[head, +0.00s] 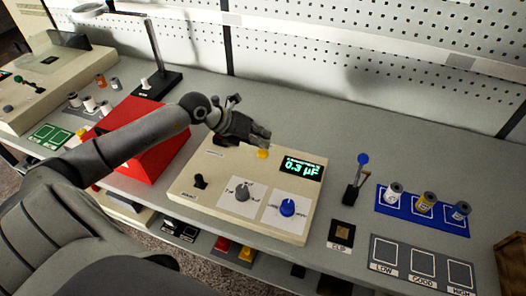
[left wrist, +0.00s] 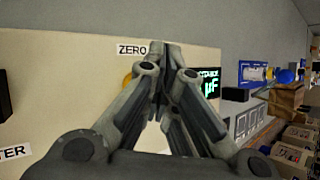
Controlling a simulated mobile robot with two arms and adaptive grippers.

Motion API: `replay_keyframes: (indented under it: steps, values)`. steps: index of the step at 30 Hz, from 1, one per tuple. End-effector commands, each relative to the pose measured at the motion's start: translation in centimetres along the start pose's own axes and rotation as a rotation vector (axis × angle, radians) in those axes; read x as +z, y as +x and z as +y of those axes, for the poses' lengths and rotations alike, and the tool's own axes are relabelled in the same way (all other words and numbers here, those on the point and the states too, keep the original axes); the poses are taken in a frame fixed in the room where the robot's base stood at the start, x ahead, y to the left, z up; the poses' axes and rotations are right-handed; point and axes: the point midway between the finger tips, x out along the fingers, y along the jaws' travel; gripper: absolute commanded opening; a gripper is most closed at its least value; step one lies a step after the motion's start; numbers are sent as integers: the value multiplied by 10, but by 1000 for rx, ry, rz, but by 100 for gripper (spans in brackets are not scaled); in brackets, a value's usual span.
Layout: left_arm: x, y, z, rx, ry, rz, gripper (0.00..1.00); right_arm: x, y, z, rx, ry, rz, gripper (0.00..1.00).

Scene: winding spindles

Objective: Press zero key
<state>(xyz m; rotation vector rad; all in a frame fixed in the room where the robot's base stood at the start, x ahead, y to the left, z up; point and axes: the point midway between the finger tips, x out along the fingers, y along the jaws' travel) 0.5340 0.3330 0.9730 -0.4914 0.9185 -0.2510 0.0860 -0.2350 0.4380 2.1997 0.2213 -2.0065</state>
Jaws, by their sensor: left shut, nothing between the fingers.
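The yellow zero key (head: 263,154) sits on the top of the cream meter box (head: 215,168), left of the lit display (head: 302,168) that reads 0.3 µF. My left gripper (head: 264,138) is shut and empty, with its fingertips close behind the key in the head view. In the left wrist view the ZERO label (left wrist: 132,49) shows left of the fingertips, and the key (left wrist: 127,81) is mostly hidden behind a finger. I cannot tell whether the fingertips touch the box. My right gripper is not in view.
A red box (head: 140,150) lies under my left arm. A blue rack (head: 423,212) with spools and a blue-tipped lever (head: 355,180) stand to the right.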

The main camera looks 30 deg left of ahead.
Motion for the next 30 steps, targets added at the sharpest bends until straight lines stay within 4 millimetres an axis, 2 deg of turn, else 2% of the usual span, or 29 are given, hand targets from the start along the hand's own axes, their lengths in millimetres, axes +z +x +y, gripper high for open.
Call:
replay_keyframes:
  steps: [30]
  values:
    - [-6,8,6,0,0,1,0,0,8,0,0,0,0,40]
